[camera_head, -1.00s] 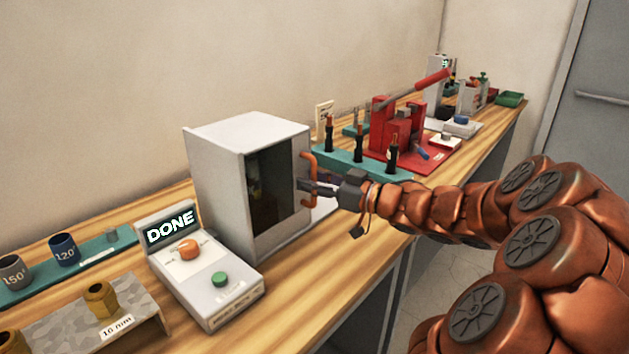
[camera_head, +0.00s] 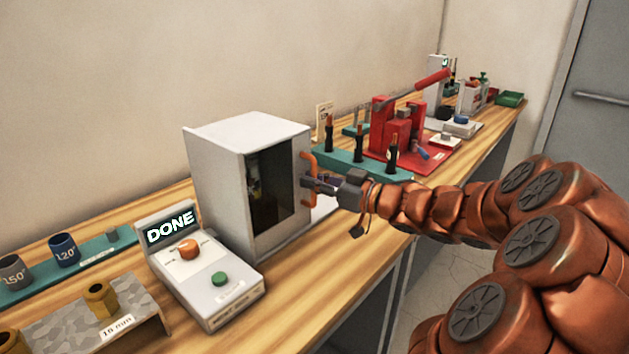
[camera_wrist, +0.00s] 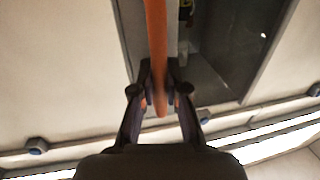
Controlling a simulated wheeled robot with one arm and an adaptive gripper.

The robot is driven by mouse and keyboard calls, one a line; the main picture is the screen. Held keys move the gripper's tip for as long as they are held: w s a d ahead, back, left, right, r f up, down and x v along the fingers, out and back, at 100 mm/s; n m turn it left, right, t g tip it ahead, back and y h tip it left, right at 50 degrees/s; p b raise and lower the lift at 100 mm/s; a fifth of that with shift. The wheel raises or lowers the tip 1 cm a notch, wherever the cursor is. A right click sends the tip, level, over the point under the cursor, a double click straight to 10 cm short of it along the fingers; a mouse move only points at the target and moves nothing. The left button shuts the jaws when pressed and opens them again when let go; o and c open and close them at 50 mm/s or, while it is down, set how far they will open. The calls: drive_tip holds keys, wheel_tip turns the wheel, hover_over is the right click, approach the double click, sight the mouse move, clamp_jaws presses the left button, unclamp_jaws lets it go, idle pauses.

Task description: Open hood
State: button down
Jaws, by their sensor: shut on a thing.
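The hood is a white box-shaped cabinet (camera_head: 218,190) on the bench, with a dark window (camera_head: 271,185) on its front face. An orange bar handle (camera_head: 308,170) stands at the right edge of that face. My gripper (camera_head: 312,184) is at the handle's lower part, reaching in from the right. In the wrist view my gripper (camera_wrist: 160,98) has its fingers on either side of the orange handle (camera_wrist: 157,40), closed on it. The dark window (camera_wrist: 215,60) shows behind the handle there. I cannot tell from these views whether the hood's front has a gap.
A control box (camera_head: 205,270) reading "DONE", with orange and green knobs, stands left of the cabinet. A metal stand (camera_head: 120,325) with brass nuts is at the front left. A teal rack (camera_head: 360,168) and a red press (camera_head: 400,135) stand beyond the cabinet.

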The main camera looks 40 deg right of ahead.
drive_tip(key=shift+d, duration=0.15)
drive_tip(key=w+d+p, duration=0.3)
drive_tip(key=d+p, duration=0.5)
drive_tip(key=d, duration=0.8)
drive_tip(key=shift+w, duration=0.35)
drive_tip(key=c, duration=1.2)
unclamp_jaws()
drive_tip(key=shift+a, duration=0.1)
drive_tip(key=shift+s, duration=0.1)
drive_tip(key=v, duration=1.1)
drive_tip(key=shift+s+d, duration=0.25)
drive_tip(key=shift+s, duration=0.1)
